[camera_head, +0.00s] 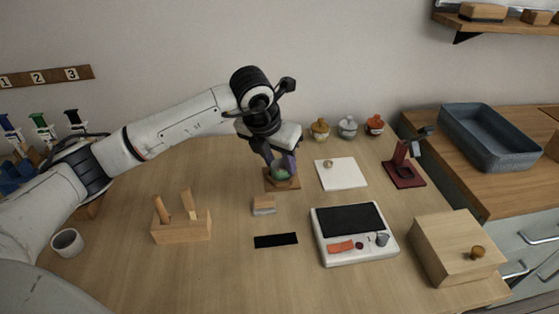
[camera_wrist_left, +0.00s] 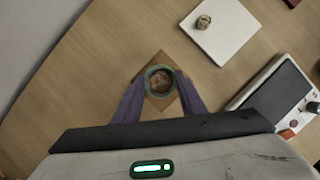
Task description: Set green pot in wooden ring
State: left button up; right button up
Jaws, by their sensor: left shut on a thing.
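The green pot (camera_head: 281,169) is between the fingers of my left gripper (camera_head: 280,164), at the middle back of the table. In the left wrist view the pot's round green rim (camera_wrist_left: 148,84) shows around a brown inside, with a purple finger closed on each side of it. My left gripper also shows in that view (camera_wrist_left: 159,88). A square wooden base (camera_head: 294,184) lies directly under the pot, and its corner shows in the left wrist view (camera_wrist_left: 153,59). The ring itself is hidden by the pot and fingers, so I cannot tell whether the pot rests in it. My right gripper is not in view.
A white board (camera_head: 348,177) with a small round thing lies right of the base. A small block (camera_head: 264,205) and a black strip (camera_head: 276,240) lie in front. A scale-like tray (camera_head: 352,218), a tool block (camera_head: 181,230) and a wooden box (camera_head: 450,250) stand farther forward.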

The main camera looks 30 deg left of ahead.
pick_arm(q)
jog(key=shift+f+b, duration=0.25)
jog(key=shift+b, duration=0.1)
dwell(0.4)
jog(key=o, duration=1.1)
jog(key=shift+p+v, duration=1.5)
jog(key=shift+v, duration=1.05)
